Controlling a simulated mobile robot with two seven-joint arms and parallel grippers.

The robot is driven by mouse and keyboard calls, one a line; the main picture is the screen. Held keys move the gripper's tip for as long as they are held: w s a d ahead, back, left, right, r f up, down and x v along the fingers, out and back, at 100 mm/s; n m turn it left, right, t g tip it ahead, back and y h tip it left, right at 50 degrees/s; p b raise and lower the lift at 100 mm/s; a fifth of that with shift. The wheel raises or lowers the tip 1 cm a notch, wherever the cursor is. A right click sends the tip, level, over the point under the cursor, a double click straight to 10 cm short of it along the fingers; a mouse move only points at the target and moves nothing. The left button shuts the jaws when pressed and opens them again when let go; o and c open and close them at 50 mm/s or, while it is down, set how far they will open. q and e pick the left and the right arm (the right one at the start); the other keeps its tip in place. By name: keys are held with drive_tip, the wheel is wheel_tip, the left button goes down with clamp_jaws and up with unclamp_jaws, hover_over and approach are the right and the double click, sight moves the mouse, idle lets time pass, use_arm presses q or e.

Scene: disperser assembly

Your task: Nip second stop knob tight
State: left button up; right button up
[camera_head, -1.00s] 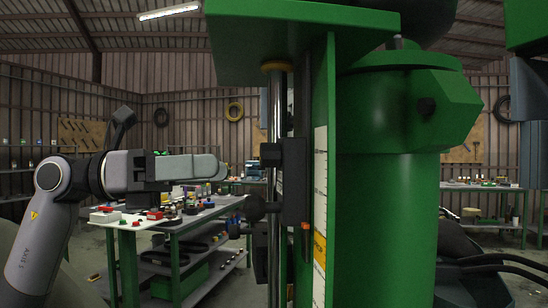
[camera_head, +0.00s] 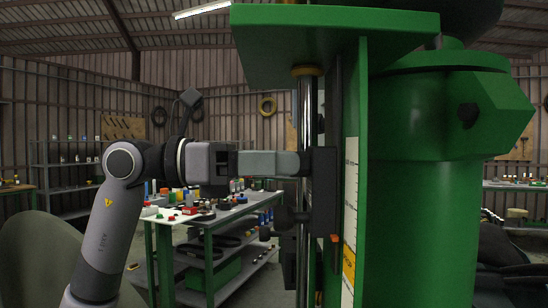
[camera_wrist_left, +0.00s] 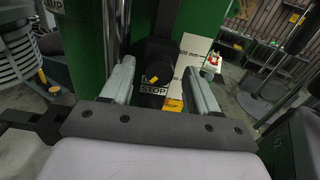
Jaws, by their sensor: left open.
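A black stop block (camera_head: 323,190) sits on the rail beside the green column. A second dark block (camera_head: 289,268) is below. I cannot tell which knob is the second. My left gripper (camera_head: 298,163) points right, its tips beside the upper part of the stop block. Contact is not clear. My right gripper is out of view.
The green column (camera_head: 415,190) and top plate (camera_head: 335,20) stand close to the right and above. A chrome rod (camera_head: 306,110) runs vertically near the fingertips. A green workbench (camera_head: 205,226) with small parts stands behind my left arm. A pale scale strip (camera_head: 350,200) is on the column.

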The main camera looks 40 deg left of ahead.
use_arm(q)
drive_tip(key=c, duration=1)
drive_tip(key=shift+c, duration=0.2)
drive_tip(key=shift+m, duration=0.3)
drive_tip(key=m+b, duration=0.1)
drive_tip(key=m, duration=0.3)
drive_tip(key=m+b, duration=0.1)
drive_tip(key=m, duration=0.5)
drive_tip(key=shift+s+m+b, duration=0.15)
drive_tip(key=shift+m+b, duration=0.15)
drive_tip(key=shift+m, duration=0.1)
drive_tip(key=m+b, duration=0.1)
drive_tip(key=m, duration=0.6)
drive_tip(key=shift+f, duration=0.1)
drive_tip(key=shift+m+b, duration=0.35)
drive_tip(key=shift+m, duration=1.65)
